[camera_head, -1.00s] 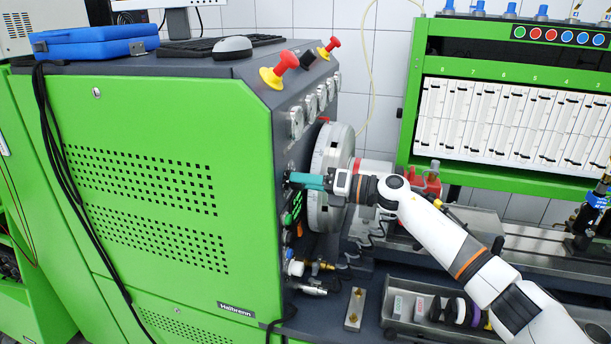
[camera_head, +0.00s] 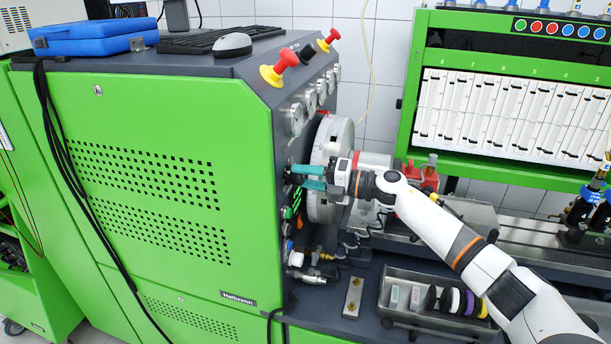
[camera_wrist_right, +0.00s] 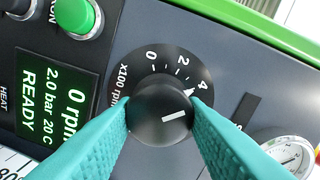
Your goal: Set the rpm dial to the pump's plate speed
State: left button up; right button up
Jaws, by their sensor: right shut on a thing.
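The rpm dial (camera_wrist_right: 158,112) is a round black knob with a short white line on its face, pointing to the right in the right wrist view. The scale (camera_wrist_right: 150,72) around it reads 0, 2 and 4, with "x100 rpm". The rest of the scale is hidden by the fingers and knob. My right gripper (camera_head: 294,177) reaches the bench's control face from the right. Its teal fingers are on opposite sides of the knob and shut on it. The display (camera_wrist_right: 50,97) beside it reads 0 rpm, 2.0 bar, 20 C, READY. I cannot make out a pump plate. My left gripper is not in view.
A green button (camera_wrist_right: 75,14) and a gauge (camera_wrist_right: 290,157) lie near the dial. A large grey disc (camera_head: 328,160) stands just behind my gripper. Red knobs (camera_head: 284,62) top the cabinet (camera_head: 170,180). A metal tray (camera_head: 400,318) with small parts lies below my arm.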

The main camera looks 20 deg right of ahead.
jog(key=o, duration=1)
jog(key=b+v, duration=0.6)
jog(key=v, duration=0.6)
